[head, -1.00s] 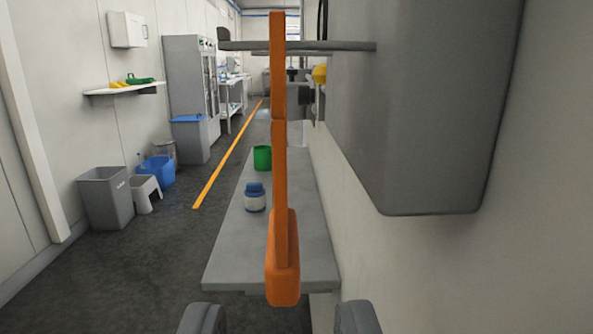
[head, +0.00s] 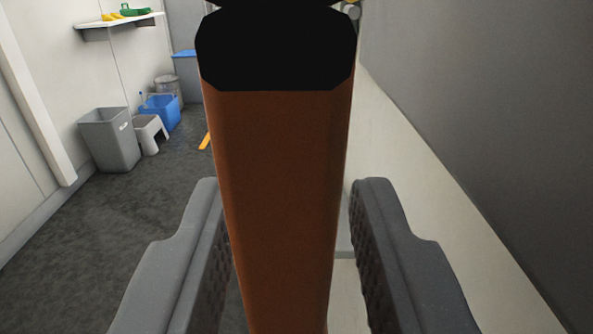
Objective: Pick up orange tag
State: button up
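The orange tag (head: 285,220) fills the middle of the head view, very close, as a tall upright orange-brown piece. A black area (head: 276,48) shows at its top, and I cannot tell what it is. The tag's lower end runs out of the picture. My gripper (head: 290,188) is open, with one grey finger on each side of the tag. A narrow gap shows at the right fingertip. On the left, the finger's inner edge lies close to the tag, and I cannot tell whether they touch.
A grey wall-mounted surface (head: 480,110) is close on the right. On the left stand a grey bin (head: 108,140), a white stool (head: 150,132) and a blue bucket (head: 160,110), under a shelf (head: 118,24). Dark floor (head: 110,215) is free at left. The tag hides the middle.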

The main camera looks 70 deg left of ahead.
grip_shut()
jog(key=shift+r, duration=0.15)
jog(key=shift+r, duration=0.65)
jog(key=shift+s+a, duration=0.1)
jog(key=shift+s, duration=0.25)
jog(key=s+a, duration=0.3)
jog(key=s, duration=0.5)
jog(key=s+a, duration=0.3)
jog(key=s, duration=0.5)
jog(key=shift+a+p, duration=0.3)
jog(key=shift+p, duration=0.05)
